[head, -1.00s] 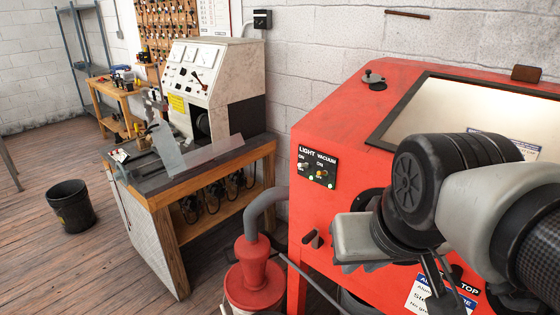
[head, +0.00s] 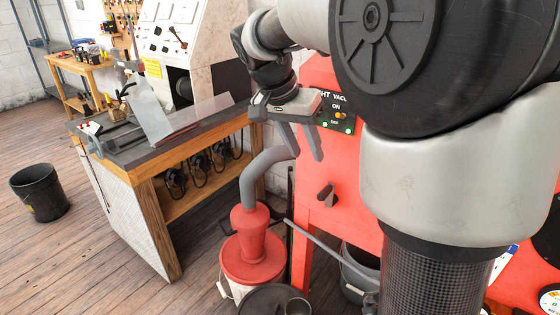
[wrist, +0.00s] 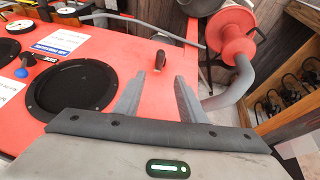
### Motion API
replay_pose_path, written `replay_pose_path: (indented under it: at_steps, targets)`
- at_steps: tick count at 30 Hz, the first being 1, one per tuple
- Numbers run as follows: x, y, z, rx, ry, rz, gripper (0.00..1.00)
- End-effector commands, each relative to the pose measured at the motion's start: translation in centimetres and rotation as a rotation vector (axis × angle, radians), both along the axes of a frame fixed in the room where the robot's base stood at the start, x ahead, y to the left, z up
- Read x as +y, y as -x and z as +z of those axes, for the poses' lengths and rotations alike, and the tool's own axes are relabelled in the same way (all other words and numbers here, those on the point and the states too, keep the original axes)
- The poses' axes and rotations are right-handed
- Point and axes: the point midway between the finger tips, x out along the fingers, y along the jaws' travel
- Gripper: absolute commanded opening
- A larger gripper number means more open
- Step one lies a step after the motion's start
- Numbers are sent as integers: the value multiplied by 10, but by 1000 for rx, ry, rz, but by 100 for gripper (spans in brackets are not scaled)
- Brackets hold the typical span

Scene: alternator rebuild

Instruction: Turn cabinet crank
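The cabinet crank is a small dark handle (head: 327,194) on the front of the red cabinet (head: 345,215), below the light and vacuum switch panel. In the wrist view the crank (wrist: 160,60) shows just beyond and between my fingertips, with a gap to them. My gripper (head: 302,150) is open and empty, its fingers pointing down, above and left of the crank in the head view. It also shows in the wrist view (wrist: 158,86). My arm hides much of the cabinet in the head view.
A red-topped vacuum bucket (head: 252,255) with a grey hose (head: 262,172) stands left of the cabinet. A wooden workbench (head: 160,215) with a test machine is further left. A grey bin (head: 360,270) stands beneath the cabinet. A black bucket (head: 40,190) is on the floor.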

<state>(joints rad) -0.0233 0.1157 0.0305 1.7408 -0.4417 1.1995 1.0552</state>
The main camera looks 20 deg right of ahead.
Motion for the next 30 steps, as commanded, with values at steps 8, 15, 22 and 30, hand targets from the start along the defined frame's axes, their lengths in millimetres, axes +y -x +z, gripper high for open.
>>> replay_pose_path:
  at_steps: [8,15,22,30]
  targets:
    - [-23,-6,-58,7,-1,0,37]
    - [-43,-13,-105,5,-2,-1,37]
    - [-56,-18,-133,3,-1,1,37]
    - [-59,-20,-142,1,-2,2,37]
